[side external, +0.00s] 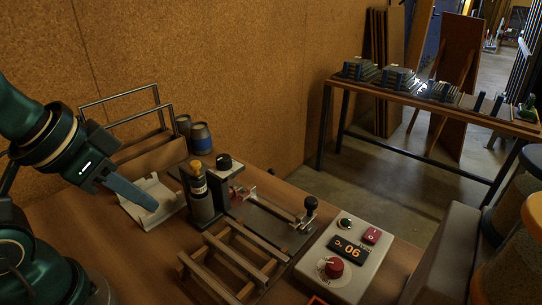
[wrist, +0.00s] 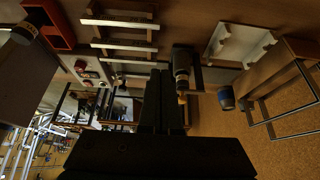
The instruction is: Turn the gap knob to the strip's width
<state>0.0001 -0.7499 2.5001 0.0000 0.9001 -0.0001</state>
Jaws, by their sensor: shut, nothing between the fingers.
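A black knob (side external: 224,162) sits on a pale plate with markings, on top of the dark fixture (side external: 212,190) in the side view. I take it for the gap knob; its setting is too small to read. I cannot clearly pick it out in the wrist view. I cannot tell which piece is the strip. My gripper (side external: 152,204) is shut and empty, to the left of the fixture and apart from the knob, above the white tray (side external: 139,218). Its dark fingers (wrist: 161,76) lie together in the wrist view.
A dark cylinder with a yellow cap (side external: 197,165) stands beside the knob, on my gripper's side. A control box (side external: 376,260) with a red dial and lit display is at right. A wooden rack (side external: 240,262) lies in front. Cans (side external: 201,137) and a metal frame stand behind.

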